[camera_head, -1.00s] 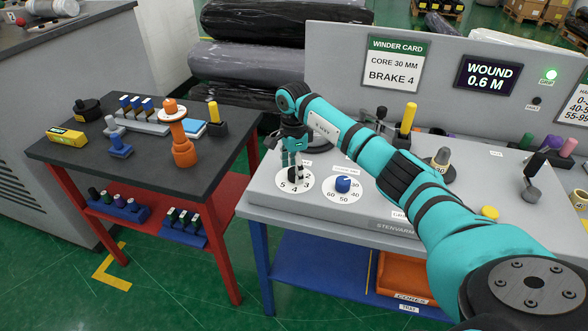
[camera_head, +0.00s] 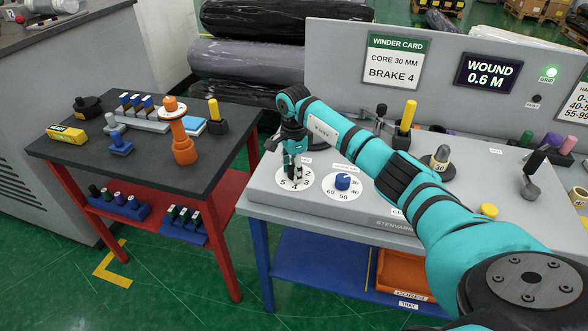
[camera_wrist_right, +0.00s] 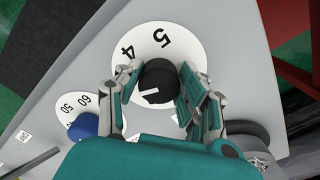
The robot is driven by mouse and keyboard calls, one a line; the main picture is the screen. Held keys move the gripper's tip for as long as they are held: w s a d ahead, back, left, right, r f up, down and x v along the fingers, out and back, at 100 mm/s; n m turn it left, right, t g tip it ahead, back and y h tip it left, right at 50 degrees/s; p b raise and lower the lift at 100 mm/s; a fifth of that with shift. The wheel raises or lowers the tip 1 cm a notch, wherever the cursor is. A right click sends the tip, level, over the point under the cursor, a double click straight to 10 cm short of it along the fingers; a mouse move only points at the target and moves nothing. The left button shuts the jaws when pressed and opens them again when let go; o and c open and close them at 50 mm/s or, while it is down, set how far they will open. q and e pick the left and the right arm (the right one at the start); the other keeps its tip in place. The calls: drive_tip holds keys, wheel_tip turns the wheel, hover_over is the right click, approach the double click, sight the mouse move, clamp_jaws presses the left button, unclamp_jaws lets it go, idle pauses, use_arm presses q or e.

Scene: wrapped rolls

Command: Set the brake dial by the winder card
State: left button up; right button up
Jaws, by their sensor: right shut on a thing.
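The winder card (camera_head: 395,62) on the back panel reads "CORE 30 MM" and "BRAKE 4". The brake dial (camera_head: 283,184) is a white numbered disc with a black knob, at the front left of the grey console. My right gripper (camera_head: 291,170) points down over it. In the right wrist view, its two fingers are on either side of the black knob (camera_wrist_right: 158,82), shut on it. The knob's white mark shows between the fingers, below the 4 and 5. The fingers hide part of the disc, so I cannot tell exactly which number the mark faces. My left gripper is not in view.
A blue knob (camera_head: 343,182) on another numbered dial stands close to the right. A grey cone marked 30 (camera_head: 440,158) and a yellow button (camera_head: 489,210) are farther right. A dark side table (camera_head: 150,150) with an orange spool stand (camera_head: 180,135) is at left.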

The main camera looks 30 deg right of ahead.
drive_tip(key=shift+m, duration=0.4)
drive_tip(key=m, duration=0.4)
drive_tip(key=shift+m+b, duration=0.3)
drive_tip(key=shift+b, duration=0.05)
drive_tip(key=m, duration=0.5)
drive_tip(key=shift+w+d, duration=0.1)
drive_tip(key=shift+m, duration=0.3)
drive_tip(key=o, duration=1.2)
wheel_tip(320, 180, up, 12)
drive_tip(key=shift+r, duration=0.1)
